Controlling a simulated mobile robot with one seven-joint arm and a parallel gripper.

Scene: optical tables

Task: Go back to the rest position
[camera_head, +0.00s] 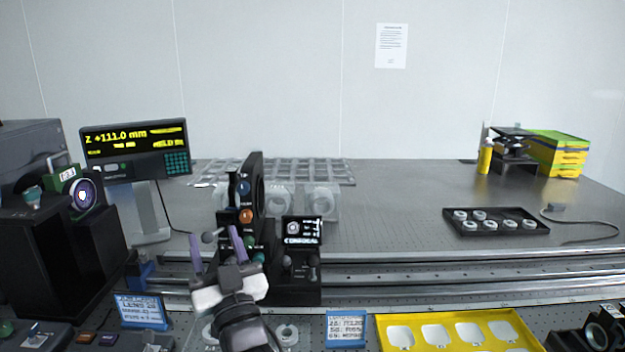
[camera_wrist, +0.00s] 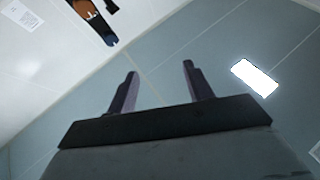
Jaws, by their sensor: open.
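My gripper (camera_head: 217,252) is in the lower middle left of the head view, in front of a black optical instrument (camera_head: 255,190). Its two purple fingers point upward and stand apart, with nothing between them. In the wrist view my gripper (camera_wrist: 159,85) is also open and empty, against the pale wall and grey ceiling. The arm hides part of the instrument's base and part of the near table. Whether the fingers touch the instrument cannot be told.
A yellow tray (camera_head: 460,345) with white inserts and a blue label card (camera_head: 346,329) lie at the front. A black tray (camera_head: 496,234) of rings sits at right. A readout display (camera_head: 136,150) stands at left.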

